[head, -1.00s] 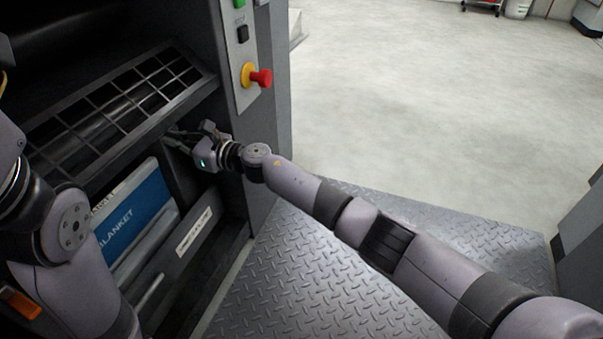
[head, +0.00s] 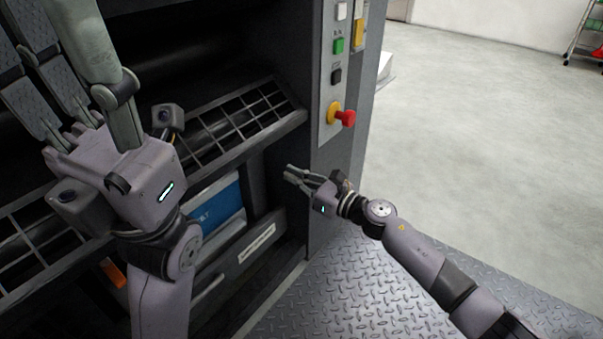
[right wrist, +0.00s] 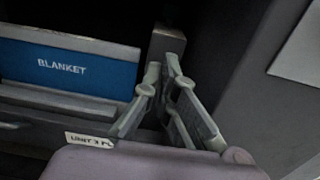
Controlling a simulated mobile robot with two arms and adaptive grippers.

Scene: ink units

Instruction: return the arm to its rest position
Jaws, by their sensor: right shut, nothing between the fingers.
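My right gripper (head: 292,175) is at the centre of the head view, in front of the dark recess beside the press's side panel. Its fingers are together and empty. In the right wrist view its fingers (right wrist: 166,66) converge near a grey block, with nothing held between them; I cannot tell whether they touch it. My left gripper (head: 48,20) is large at the upper left of the head view, fingers pointing up and spread apart. Its fingertips run to the frame's edge, and I see nothing held.
A blue BLANKET panel (head: 219,208) and a labelled grey bar (head: 257,243) lie below a slotted guard (head: 236,127). A red knob (head: 345,118) juts from the control panel (head: 327,70). Open floor (head: 480,130) lies right, beyond the diamond-plate step (head: 365,290).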

